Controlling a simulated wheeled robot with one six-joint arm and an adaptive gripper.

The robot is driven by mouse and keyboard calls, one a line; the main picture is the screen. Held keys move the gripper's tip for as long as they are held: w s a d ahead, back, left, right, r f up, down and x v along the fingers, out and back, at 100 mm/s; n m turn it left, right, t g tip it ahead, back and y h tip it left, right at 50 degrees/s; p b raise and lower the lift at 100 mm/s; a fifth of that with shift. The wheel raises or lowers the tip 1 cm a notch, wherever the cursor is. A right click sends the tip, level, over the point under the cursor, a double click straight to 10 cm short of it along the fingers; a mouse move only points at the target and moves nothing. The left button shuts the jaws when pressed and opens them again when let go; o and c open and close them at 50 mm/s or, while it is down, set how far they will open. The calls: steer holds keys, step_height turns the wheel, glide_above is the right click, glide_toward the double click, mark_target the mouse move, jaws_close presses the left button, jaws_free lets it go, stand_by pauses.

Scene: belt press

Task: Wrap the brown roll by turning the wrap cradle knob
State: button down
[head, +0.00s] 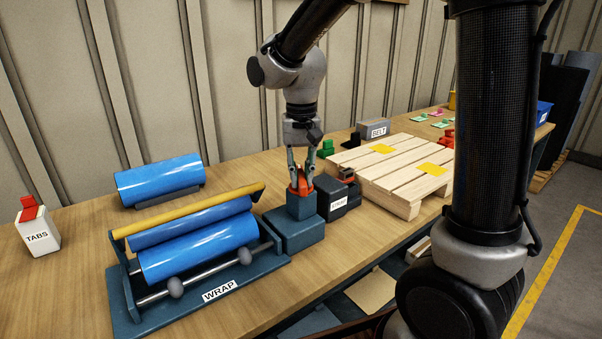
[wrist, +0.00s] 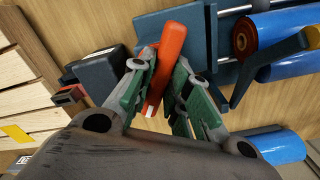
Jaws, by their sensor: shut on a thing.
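The wrap cradle (head: 128,318) is a dark blue frame labelled WRAP, with a yellow bar across it. A roll in it (head: 200,250) shows a blue outside in the head view; in the wrist view its end (wrist: 243,38) is brown with blue around it. Another blue cylinder (head: 190,223) lies just behind it. The orange-red knob (wrist: 171,62) is on the dark blue block (head: 296,232) at the cradle's right end. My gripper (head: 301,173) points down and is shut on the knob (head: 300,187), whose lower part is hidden.
A blue roll (head: 160,180) lies on a stand behind the cradle. A white TABS box (head: 36,234) is at the left. A dark STRAP box (head: 339,196) stands close right of my gripper, beside a wooden pallet (head: 395,170). A BELT box (head: 373,132) is behind.

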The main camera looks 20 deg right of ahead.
mark_target(301, 174)
steer(key=c, duration=1.4)
jaws_free()
steer(key=shift+o, duration=0.2)
step_height(301, 174, up, 12)
